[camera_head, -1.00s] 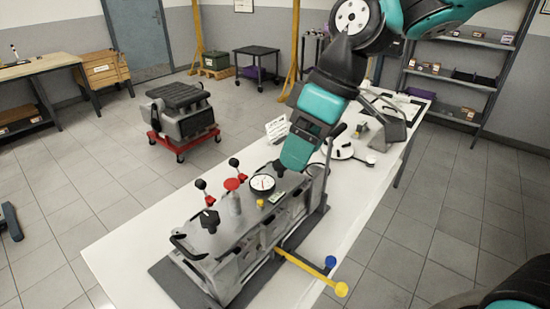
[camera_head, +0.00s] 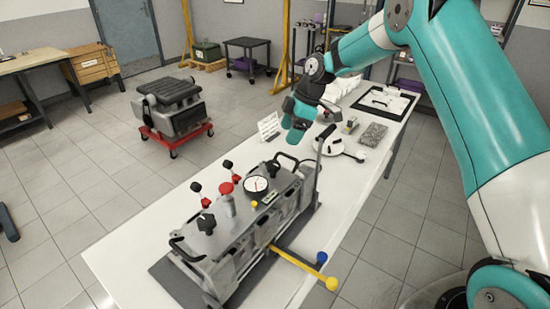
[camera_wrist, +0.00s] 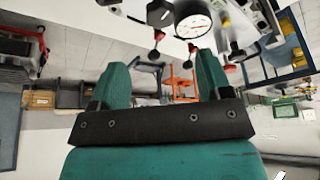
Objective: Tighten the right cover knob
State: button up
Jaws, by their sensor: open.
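The engine block (camera_head: 240,235) stands on the bench with a flat cover on top. A black star knob (camera_head: 206,222) sits at the cover's left end. At its right end is a dark knob (camera_head: 272,166), close to a black handle; whether it is tight I cannot tell. My gripper (camera_head: 294,122) is raised beyond the right end of the block, apart from the knob. In the wrist view its teal fingers (camera_wrist: 162,75) are spread with nothing between them. The round gauge (camera_head: 256,184) on the cover also shows in the wrist view (camera_wrist: 193,22).
A red knob (camera_head: 226,188) and two black-balled levers stand up from the cover. A bar with yellow and blue ends (camera_head: 305,268) juts out in front. A white card (camera_head: 269,126) and a white round part (camera_head: 328,141) are near my gripper.

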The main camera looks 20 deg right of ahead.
aim_at(274, 164)
jog(key=p+x, duration=0.3)
jog(key=x, duration=0.8)
jog(key=shift+a+f+p, duration=0.15)
jog(key=shift+p, duration=0.25)
jog(key=c, duration=0.9)
